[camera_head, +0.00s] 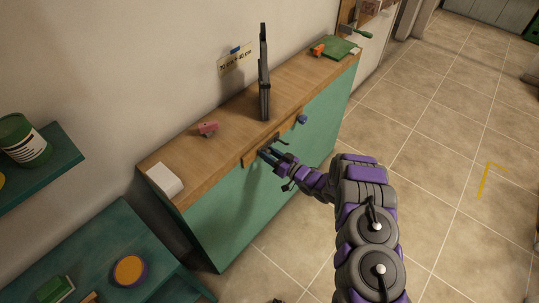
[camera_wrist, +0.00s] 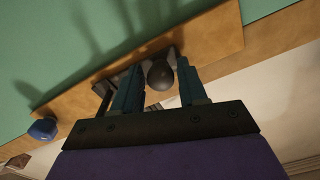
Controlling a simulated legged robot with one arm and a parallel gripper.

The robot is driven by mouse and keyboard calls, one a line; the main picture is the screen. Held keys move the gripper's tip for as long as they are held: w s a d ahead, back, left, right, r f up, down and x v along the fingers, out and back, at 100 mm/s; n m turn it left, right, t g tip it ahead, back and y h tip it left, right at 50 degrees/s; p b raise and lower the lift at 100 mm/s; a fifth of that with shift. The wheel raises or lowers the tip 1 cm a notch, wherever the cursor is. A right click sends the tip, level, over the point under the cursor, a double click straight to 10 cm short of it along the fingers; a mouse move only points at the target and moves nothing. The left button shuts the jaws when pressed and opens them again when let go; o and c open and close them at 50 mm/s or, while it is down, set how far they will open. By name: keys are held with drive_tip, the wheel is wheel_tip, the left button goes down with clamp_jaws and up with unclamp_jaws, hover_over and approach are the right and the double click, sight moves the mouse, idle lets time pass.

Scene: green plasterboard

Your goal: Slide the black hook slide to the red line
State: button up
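A wooden rail (camera_head: 254,158) runs along the top front of the green cabinet; it also shows in the wrist view (camera_wrist: 210,38). The black hook slide is on this rail, and its dark round knob (camera_wrist: 160,75) shows in the wrist view. My gripper (camera_head: 265,153) is at the rail. In the wrist view its two blue-green fingers (camera_wrist: 158,88) stand apart on either side of the knob, with small gaps visible. Much of the slide is hidden by my fingers. I cannot make out a red line in either view.
A blue knob (camera_head: 302,119) sits on the cabinet front, right of my gripper. On the wooden top (camera_head: 225,152) are a pink block (camera_head: 208,128), a white block (camera_head: 165,180), a tall black object (camera_head: 264,80) and a green board (camera_head: 336,48). The tiled floor (camera_head: 440,120) at right is mostly clear.

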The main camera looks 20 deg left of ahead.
drive_tip(key=shift+o, duration=1.2)
drive_tip(key=shift+d, duration=0.1)
drive_tip(key=p+v, duration=0.3)
drive_tip(key=v, duration=1.4)
drive_tip(key=shift+s, duration=0.1)
